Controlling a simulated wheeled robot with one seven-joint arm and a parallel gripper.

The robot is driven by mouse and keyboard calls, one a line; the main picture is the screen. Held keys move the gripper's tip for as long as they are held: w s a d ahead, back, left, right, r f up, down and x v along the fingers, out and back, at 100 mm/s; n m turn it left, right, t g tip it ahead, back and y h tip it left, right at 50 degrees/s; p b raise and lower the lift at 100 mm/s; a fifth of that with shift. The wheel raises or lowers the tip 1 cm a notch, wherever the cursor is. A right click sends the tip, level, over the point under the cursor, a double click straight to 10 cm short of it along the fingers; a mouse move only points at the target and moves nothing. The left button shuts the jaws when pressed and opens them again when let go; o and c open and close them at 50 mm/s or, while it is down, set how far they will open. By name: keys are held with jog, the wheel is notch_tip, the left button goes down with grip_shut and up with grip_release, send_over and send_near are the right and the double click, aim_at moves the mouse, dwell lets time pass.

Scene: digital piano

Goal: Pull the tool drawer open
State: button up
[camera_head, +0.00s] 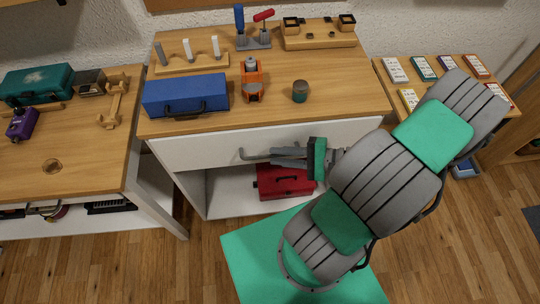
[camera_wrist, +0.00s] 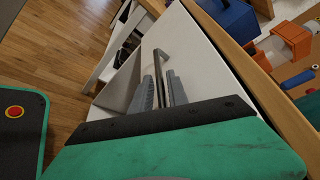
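The tool drawer (camera_head: 210,150) is a white front under the wooden top of the middle workbench. It looks closed, or nearly so. It also shows in the wrist view (camera_wrist: 215,75). Its grey bar handle (camera_head: 251,155) runs across the front, and its bent end shows in the wrist view (camera_wrist: 160,56). My gripper (camera_head: 277,156) is at the handle, coming in from the right. In the wrist view its two grey fingers (camera_wrist: 160,85) lie close on either side of the bar and look shut on it. The right part of the handle is hidden by my gripper.
A red toolbox (camera_head: 284,182) sits on the open shelf below the drawer. A blue toolbox (camera_head: 186,96), an orange tool (camera_head: 252,82) and a small jar (camera_head: 300,91) stand on the benchtop. Open wooden floor (camera_head: 130,270) lies in front of the bench.

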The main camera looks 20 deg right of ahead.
jog(key=shift+x, duration=1.45)
jog(key=shift+c, duration=0.4)
grip_shut()
